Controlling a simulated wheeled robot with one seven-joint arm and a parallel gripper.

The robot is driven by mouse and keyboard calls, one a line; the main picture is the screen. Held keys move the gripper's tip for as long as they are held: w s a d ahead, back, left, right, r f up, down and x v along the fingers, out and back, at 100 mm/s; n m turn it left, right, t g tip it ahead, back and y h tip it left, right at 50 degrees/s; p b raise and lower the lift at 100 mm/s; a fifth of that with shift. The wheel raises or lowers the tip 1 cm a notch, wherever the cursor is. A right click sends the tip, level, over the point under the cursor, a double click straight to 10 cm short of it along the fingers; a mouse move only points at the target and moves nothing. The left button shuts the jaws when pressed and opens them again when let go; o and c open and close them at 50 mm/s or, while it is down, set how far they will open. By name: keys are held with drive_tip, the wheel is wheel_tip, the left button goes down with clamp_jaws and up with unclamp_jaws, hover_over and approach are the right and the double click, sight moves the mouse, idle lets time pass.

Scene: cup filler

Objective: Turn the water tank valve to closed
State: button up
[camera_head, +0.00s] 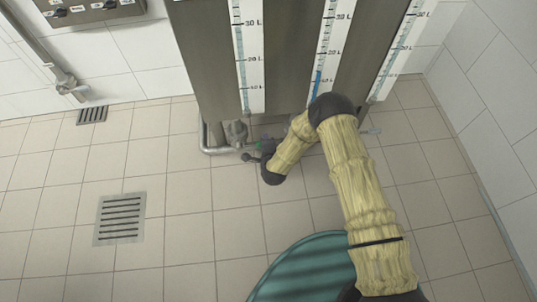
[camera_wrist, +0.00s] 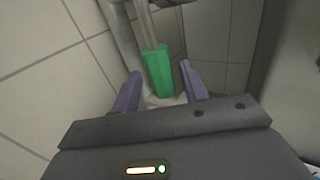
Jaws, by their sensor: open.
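The green valve handle (camera_wrist: 160,74) stands between the two purple fingers of my gripper (camera_wrist: 161,88) in the wrist view. The fingers are open, one on each side, with visible gaps to the handle. In the camera_head view a small green part of the handle (camera_head: 259,145) shows beside my gripper (camera_head: 252,157), low in front of the tank. The metal water tank (camera_head: 205,55) carries white litre scales, and the middle scale (camera_head: 325,60) shows a blue level. My arm hides part of the tank's base and piping.
A grey pipe (camera_head: 222,150) runs low in front of the tank. A control panel (camera_head: 90,10) and another pipe (camera_head: 40,50) are on the left wall. Floor drains (camera_head: 120,219) lie at left. The left floor is clear. A teal ribbed object (camera_head: 305,268) is at the bottom.

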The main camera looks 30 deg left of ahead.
drive_tip(key=p+v, duration=0.7)
drive_tip(key=v, duration=0.9)
drive_tip(key=shift+s+r, duration=0.2)
drive_tip(key=shift+s, duration=0.05)
drive_tip(key=shift+d, duration=0.15)
